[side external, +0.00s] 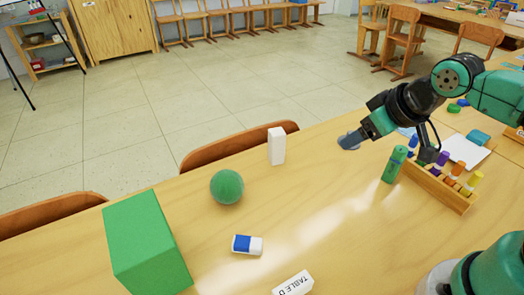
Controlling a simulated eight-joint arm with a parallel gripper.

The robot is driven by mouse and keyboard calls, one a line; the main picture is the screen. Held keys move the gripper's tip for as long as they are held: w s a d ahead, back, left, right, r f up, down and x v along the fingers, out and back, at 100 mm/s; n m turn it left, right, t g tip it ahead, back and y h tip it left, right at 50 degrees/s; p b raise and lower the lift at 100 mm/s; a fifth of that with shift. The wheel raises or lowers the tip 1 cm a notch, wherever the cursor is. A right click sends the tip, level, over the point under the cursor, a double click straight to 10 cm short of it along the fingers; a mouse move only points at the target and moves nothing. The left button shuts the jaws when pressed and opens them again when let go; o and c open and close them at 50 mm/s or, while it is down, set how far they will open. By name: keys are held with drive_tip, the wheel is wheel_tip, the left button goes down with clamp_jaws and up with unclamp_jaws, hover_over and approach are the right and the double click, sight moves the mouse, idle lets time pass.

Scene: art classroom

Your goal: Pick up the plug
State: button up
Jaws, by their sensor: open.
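My gripper (358,136) is at the end of the black and teal arm, low over the far side of the wooden table (330,225). Its jaws are open, though the fingers are small and hard to make out.
A green marker (394,165) stands left of a wooden rack (436,186) of coloured markers, close to my arm. A white block (276,146), green ball (227,187), blue-white eraser (247,245) and large green box (146,243) stand leftward. Bare table lies between.

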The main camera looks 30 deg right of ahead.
drive_tip(key=w+d+f+n+g+h, duration=0.1)
drive_tip(key=w+d+f+n+h, duration=0.1)
drive_tip(key=w+d+n+h, duration=0.1)
drive_tip(key=w+d+f+n+g+h, duration=0.1)
drive_tip(key=w+d+f+n+h, duration=0.2)
drive_tip(key=w+n, duration=0.2)
drive_tip(key=w+d+f+n+h, duration=0.3)
drive_tip(key=n, duration=0.4)
drive_tip(key=shift+w+d+n+g+h, duration=0.25)
drive_tip(key=shift+w+n+g+h, duration=0.15)
drive_tip(key=f+n+h, duration=0.1)
drive_tip(key=f, duration=0.1)
drive_tip(key=d+f+n+h, duration=0.1)
drive_tip(key=n, duration=0.1)
drive_tip(key=shift+s+d+f+n+g+h, duration=0.1)
drive_tip(key=shift+d+f+n+g+h, duration=0.1)
drive_tip(key=shift+f+n+g+h, duration=0.15)
drive_tip(key=shift+d+f, duration=0.2)
drive_tip(key=shift+x, duration=2.65)
clamp_jaws()
